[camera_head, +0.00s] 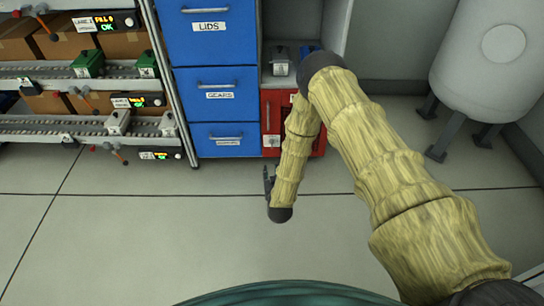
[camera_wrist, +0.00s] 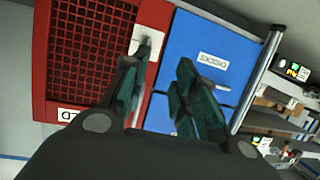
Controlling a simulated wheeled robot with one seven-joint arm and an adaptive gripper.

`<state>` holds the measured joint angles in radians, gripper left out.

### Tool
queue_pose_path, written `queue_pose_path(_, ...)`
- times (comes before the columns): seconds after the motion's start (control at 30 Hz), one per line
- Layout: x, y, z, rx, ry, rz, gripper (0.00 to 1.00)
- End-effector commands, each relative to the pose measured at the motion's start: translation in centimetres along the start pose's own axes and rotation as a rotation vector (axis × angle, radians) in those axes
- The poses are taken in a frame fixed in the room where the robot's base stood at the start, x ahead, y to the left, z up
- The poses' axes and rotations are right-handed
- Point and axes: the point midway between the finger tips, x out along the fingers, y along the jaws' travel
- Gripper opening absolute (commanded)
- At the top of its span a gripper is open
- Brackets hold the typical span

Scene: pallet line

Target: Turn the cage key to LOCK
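The red cage (camera_head: 272,108) stands low at the back in the head view, partly hidden by my arm. In the wrist view the cage (camera_wrist: 139,18) fills the upper left, with a dark mesh panel in a red frame. A small pale plate with a dark part on it (camera_wrist: 148,42) sits on the frame's right side. It may be the key, but its setting is not readable. My gripper (camera_wrist: 158,72) is open and empty, its dark green fingers apart in front of the frame and the blue drawer. In the head view my gripper (camera_head: 268,183) hangs low before the cage.
Blue drawers (camera_head: 211,35) labelled LIDS and GEARS stand left of the cage. A drawer labelled CHOCKS (camera_wrist: 205,38) shows in the wrist view. Shelves with conveyors (camera_head: 80,125) are at the left. A white tank (camera_head: 480,85) stands at the right. The floor between is clear.

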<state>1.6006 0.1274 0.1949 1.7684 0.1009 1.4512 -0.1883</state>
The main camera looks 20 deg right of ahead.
Motion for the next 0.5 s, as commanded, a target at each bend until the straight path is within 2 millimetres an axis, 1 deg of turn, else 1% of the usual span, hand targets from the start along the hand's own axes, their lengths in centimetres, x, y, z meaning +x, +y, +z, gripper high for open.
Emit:
queue_pose_path(0.03, 1.7, 0.1, 1.5, 0.003, 0.041, 0.014, 0.29)
queue_pose_path(0.2, 5.1, 0.5, 1.7, 0.011, 0.169, 0.059, 0.29)
queue_pose_path(0.33, 6.9, 0.8, 1.5, 0.013, 0.241, 0.087, 0.29)
queue_pose_path(0.5, 7.9, 1.1, 1.2, 0.016, 0.292, 0.109, 0.29)
